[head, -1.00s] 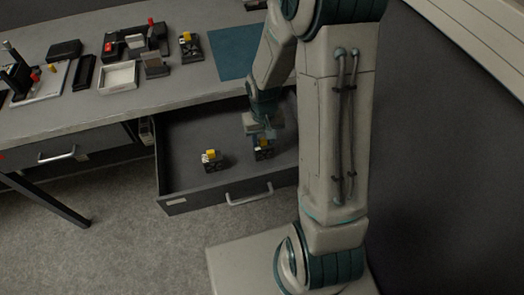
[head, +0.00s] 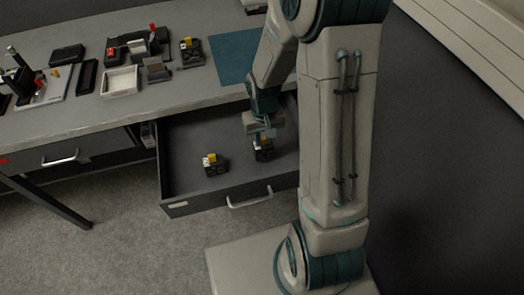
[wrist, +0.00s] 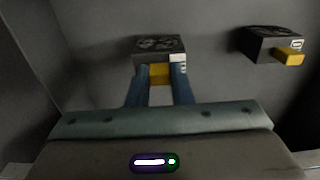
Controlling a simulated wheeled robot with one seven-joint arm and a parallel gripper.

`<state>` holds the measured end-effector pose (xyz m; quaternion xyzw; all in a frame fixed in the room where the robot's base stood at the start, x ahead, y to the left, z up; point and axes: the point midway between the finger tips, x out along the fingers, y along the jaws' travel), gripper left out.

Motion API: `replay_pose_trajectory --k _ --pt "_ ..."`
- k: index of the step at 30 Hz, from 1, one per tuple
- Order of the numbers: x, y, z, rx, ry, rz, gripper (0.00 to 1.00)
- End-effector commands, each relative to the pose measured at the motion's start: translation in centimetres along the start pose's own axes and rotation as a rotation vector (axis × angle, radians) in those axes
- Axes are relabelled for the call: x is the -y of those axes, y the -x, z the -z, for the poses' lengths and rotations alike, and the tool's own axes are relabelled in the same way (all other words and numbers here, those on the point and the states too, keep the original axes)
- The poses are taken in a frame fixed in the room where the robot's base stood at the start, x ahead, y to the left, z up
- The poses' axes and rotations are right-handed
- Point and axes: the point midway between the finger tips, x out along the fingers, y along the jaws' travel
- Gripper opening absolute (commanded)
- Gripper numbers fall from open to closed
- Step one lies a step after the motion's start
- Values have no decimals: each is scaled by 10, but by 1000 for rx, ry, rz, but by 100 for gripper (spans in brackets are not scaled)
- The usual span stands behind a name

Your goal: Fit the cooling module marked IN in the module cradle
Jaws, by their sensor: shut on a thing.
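Two dark cooling modules with yellow tabs are in the open drawer (head: 185,205). My gripper (head: 262,132) points down over the right module (head: 263,153). In the wrist view its blue fingers (wrist: 159,78) are shut on that module's yellow tab, with the dark fan body (wrist: 158,46) beyond them. A white label sits beside the tab; I cannot read it. The other module (head: 214,165) stands to the left, apart from the gripper, and also shows in the wrist view (wrist: 272,44). A similar yellow-tabbed unit (head: 191,52) is on the desk. I cannot tell which fixture is the cradle.
The desk (head: 120,116) above the drawer holds a white tray (head: 120,81), a blue mat (head: 232,53), dark blocks and a stand at the left. The drawer floor between the two modules is clear.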

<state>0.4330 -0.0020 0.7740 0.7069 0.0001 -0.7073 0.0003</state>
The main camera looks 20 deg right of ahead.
Motion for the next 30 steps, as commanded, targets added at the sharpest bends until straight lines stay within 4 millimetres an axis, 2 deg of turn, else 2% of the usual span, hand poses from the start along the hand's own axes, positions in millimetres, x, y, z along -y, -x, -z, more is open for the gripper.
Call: replay_pose_trajectory --k 12,20,30 --pt "0 24 0 -2 0 0 0" --pt "0 29 0 -1 0 0 0" --pt "0 56 0 -2 -1 0 0"
